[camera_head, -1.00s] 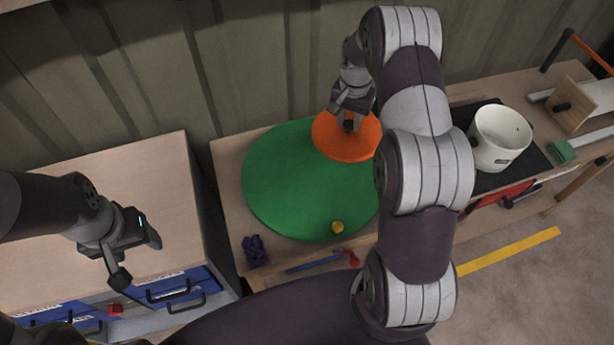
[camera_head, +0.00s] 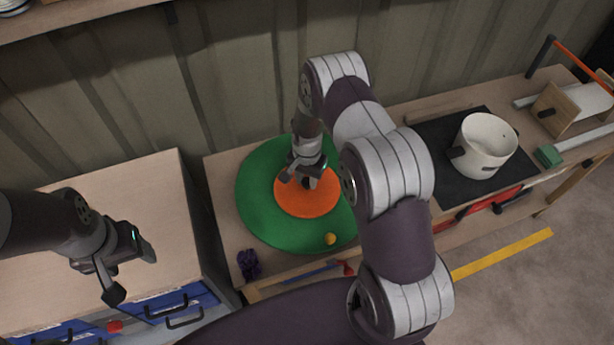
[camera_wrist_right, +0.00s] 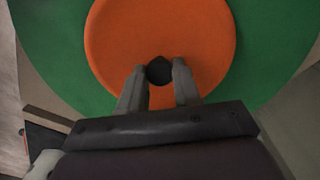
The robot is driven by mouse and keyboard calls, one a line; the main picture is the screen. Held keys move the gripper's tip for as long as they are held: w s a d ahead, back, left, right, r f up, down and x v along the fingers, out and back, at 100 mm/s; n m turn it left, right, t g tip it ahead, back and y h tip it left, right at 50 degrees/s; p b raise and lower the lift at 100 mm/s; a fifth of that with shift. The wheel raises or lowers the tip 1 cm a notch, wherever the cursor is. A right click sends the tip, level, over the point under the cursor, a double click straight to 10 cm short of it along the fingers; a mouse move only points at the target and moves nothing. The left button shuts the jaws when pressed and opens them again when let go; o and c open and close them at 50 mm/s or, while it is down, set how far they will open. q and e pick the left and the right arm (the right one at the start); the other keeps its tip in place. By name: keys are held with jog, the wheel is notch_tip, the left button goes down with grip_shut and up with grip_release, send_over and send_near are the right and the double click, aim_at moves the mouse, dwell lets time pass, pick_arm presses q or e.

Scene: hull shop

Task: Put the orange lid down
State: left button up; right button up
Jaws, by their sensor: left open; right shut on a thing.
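The orange lid (camera_head: 300,205) is a flat disc with a dark knob (camera_wrist_right: 159,70) at its centre. It shows over the green round board (camera_head: 258,222) in the head view; I cannot tell whether it touches the board. My right gripper (camera_head: 308,182) is shut on the lid's knob from above. In the right wrist view the fingers (camera_wrist_right: 159,82) stand on either side of the knob, and the orange lid (camera_wrist_right: 200,30) lies across the green board (camera_wrist_right: 60,50). My left gripper (camera_head: 132,274) is open and empty over the left cabinet.
A white pot (camera_head: 484,146) stands on a black hob (camera_head: 435,150) to the right. A small yellow thing (camera_head: 330,239) lies near the green board's front edge. A purple thing (camera_head: 249,264) and a blue-handled hammer (camera_head: 315,274) lie at the front. The left cabinet top (camera_head: 130,200) is mostly clear.

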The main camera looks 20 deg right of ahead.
aim_at(307, 184)
jog(key=shift+f, duration=0.2)
jog(key=o, duration=1.1)
jog(key=shift+c, duration=0.2)
notch_tip(307, 184, up, 13)
jog(key=b, duration=0.1)
jog(key=s+a+r+n, duration=0.2)
jog(key=s+r+n, duration=0.2)
jog(key=s, duration=0.4)
jog(key=s+a+r+n+t, duration=0.1)
jog(key=s+a+r+n, duration=0.1)
jog(key=s+r+n, duration=0.3)
jog(key=s, duration=0.4)
jog(key=shift+r+n, duration=0.3)
jog(key=shift+n, duration=0.1)
